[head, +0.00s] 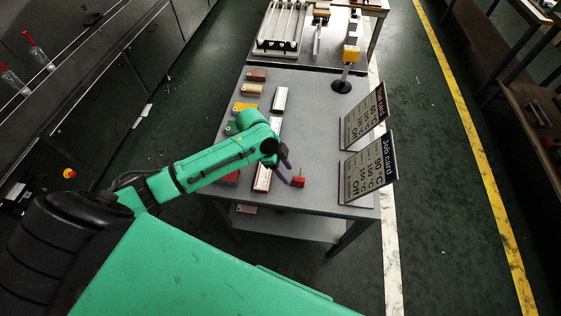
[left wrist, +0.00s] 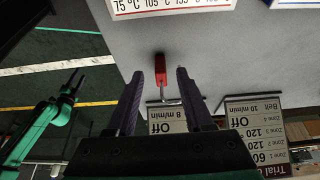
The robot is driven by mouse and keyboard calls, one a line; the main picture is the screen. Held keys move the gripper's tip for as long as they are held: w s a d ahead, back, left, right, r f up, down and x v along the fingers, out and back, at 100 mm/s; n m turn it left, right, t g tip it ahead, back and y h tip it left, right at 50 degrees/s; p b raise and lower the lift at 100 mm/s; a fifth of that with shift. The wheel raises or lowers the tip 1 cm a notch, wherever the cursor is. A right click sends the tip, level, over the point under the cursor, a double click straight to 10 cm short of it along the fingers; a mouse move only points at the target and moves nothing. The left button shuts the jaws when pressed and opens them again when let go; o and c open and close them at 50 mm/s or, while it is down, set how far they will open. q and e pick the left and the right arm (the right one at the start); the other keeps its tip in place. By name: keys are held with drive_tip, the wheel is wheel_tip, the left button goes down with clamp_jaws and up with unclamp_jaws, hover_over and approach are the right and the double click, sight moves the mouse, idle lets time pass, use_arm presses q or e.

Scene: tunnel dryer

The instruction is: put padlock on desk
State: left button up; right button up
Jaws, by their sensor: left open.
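A red padlock (head: 299,182) is at the near part of the grey desk (head: 325,112). In the left wrist view the padlock (left wrist: 160,70) shows its red body and a thin metal shackle, between the two fingers. My left gripper (head: 286,177) is just left of the padlock in the head view, low near the desk. Its dark fingers (left wrist: 158,74) are apart and I see no grip on the padlock. A green arm with a small dark gripper (left wrist: 74,80), apparently my right one, shows at the left of the left wrist view; its jaws are too small to judge.
Two job cards (head: 368,168) (head: 363,117) stand along the desk's right edge. Several coloured blocks (head: 246,107) and pale labelled bars (head: 280,99) lie on the left side. A yellow-topped post (head: 350,55) stands at the back. The desk's middle right is clear.

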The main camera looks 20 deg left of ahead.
use_arm(q)
drive_tip(key=v, duration=0.8)
